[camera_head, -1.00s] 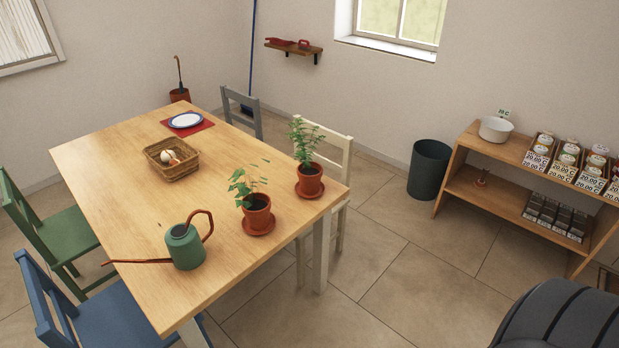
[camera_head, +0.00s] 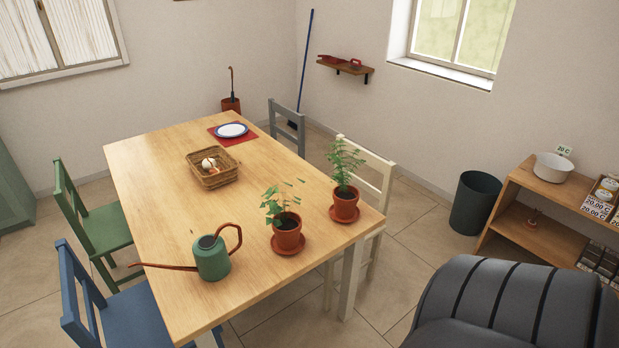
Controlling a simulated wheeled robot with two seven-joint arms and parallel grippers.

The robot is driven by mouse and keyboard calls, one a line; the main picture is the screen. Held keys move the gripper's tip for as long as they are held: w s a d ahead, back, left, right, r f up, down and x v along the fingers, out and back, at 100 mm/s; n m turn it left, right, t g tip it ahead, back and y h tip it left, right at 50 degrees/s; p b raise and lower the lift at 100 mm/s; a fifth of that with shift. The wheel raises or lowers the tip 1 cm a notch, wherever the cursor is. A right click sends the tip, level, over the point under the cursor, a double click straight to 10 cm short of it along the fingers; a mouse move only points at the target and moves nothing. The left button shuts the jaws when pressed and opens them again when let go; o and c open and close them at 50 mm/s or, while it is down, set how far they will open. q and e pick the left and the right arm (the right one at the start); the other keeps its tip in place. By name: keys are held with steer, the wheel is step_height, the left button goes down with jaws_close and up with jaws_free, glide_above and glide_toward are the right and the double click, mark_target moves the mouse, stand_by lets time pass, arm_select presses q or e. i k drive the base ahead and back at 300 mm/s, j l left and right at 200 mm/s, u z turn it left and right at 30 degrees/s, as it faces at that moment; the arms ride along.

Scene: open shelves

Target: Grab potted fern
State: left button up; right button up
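Two potted plants stand on the wooden table (camera_head: 160,200), each in a terracotta pot on a saucer. The plant nearer the table's right corner has fine, feathery fronds and looks like the potted fern (camera_head: 345,190). The other potted plant (camera_head: 287,225), to its left and nearer, has broader, sparser leaves. Both stand upright and apart, with the fern's pot close to the table's right edge. Neither of my grippers is in view, and nothing touches the plants.
A green watering can (camera_head: 212,258), a wicker basket (camera_head: 212,178) and a plate (camera_head: 231,130) are on the table. A white chair (camera_head: 372,180) stands by the fern's side. A dark bin (camera_head: 475,203) and low shelf (camera_head: 530,235) are at right. Tiled floor between is clear.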

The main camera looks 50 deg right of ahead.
mark_target(344, 210)
steer(key=l+u, duration=0.15)
steer(key=l, duration=0.25)
steer(key=k+l+u, duration=0.1)
steer(key=l, duration=0.25)
steer(key=k+l+u, duration=0.15)
steer(key=l, duration=0.25)
steer(key=k+l+u, duration=0.15)
steer(key=l, duration=0.2)
steer(key=l+u, duration=0.1)
steer(key=l, duration=0.3)
steer(key=k+l+u, duration=0.15)
steer(key=k+l, duration=0.05)
steer(key=l, duration=0.1)
